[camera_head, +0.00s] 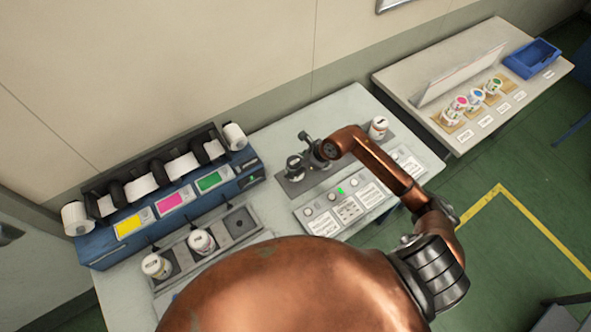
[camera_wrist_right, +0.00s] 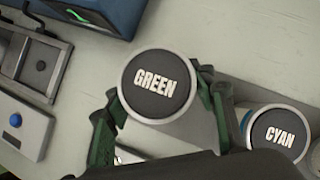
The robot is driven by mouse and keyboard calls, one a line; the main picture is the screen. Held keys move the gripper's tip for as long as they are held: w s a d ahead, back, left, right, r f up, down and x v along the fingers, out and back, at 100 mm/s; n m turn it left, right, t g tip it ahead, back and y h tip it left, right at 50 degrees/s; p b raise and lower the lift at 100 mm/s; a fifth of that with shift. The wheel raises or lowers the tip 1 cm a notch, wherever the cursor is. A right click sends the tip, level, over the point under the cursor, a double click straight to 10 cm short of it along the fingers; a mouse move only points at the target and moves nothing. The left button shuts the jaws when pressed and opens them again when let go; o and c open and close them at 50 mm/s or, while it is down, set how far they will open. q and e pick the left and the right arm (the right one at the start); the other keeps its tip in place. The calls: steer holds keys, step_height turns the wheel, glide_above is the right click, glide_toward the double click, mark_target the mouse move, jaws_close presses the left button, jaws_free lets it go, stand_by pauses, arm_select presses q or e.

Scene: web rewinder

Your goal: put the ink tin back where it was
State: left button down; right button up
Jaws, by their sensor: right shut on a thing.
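My right gripper (camera_wrist_right: 160,115) is shut on the green ink tin (camera_wrist_right: 161,83), whose dark lid reads GREEN. One finger is on each side of the tin. The lid looks larger than the nearby cyan tin's lid (camera_wrist_right: 280,137), so the green tin seems higher. In the head view my right gripper (camera_head: 306,152) is above the left end of the grey tin tray (camera_head: 290,190). Its hand hides part of that area, and the held tin's label cannot be read there. My left gripper is not in view.
A rack (camera_head: 215,250) holds two tins (camera_head: 156,265) and has an empty square slot (camera_head: 239,222) at its right end. The blue printing unit (camera_head: 190,200) stands behind it. Another tin (camera_head: 379,127) stands at the tray's right end. A control panel (camera_head: 350,205) lies in front.

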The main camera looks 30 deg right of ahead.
steer(key=shift+w+d+f, duration=0.15)
steer(key=shift+w+f, duration=0.05)
steer(key=shift+f, duration=0.05)
steer(key=shift+w+f, duration=0.1)
steer(key=shift+f, duration=1.45)
steer(key=o, duration=1.7)
steer(key=shift+f, duration=0.1)
steer(key=shift+d, duration=0.1)
steer(key=shift+v, duration=6.05)
